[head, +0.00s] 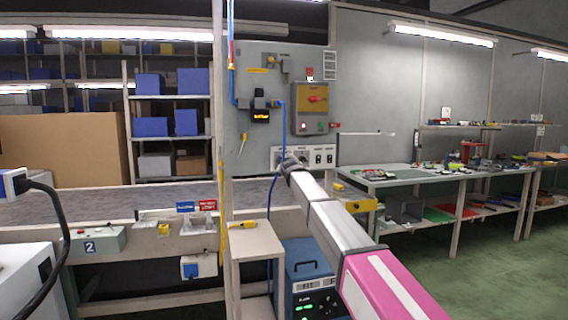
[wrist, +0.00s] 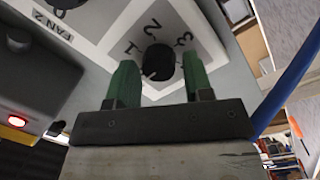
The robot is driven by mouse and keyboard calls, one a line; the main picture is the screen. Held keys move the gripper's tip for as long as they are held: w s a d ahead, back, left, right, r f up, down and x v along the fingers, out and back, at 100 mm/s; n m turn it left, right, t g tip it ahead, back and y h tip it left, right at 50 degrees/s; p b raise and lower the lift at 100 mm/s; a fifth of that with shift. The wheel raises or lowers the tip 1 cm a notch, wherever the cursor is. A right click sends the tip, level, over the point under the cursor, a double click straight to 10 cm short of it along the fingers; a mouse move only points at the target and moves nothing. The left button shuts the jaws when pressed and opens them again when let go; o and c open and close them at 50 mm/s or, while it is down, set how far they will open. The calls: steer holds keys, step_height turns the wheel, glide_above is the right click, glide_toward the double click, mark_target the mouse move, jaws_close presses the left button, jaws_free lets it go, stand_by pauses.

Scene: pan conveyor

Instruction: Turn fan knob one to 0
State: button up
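A black round knob (wrist: 158,62) sits on a white dial plate with the digits 1, 2 and 3 around it in the wrist view. Its own name label and any 0 mark are not visible. My gripper (wrist: 159,68) has two green fingers standing apart, one on each side of the knob; I cannot tell whether they touch it. Another dial, labelled FAN 2 (wrist: 53,28), is at the upper left. In the head view my gripper (head: 290,165) is at the left part of the white switch panel (head: 305,150) and hides what is behind it. The knob's pointer direction is unclear.
A grey box with a lit red lamp (wrist: 17,121) is left of the fingers, and a blue cable (wrist: 290,85) runs at right. In the head view a control box (head: 310,108) is above the panel, and a small table (head: 257,242) and blue machine (head: 305,270) stand below.

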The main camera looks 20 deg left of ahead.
steer(key=shift+o, duration=0.5)
steer(key=v, duration=1.1)
steer(key=shift+w, duration=0.1)
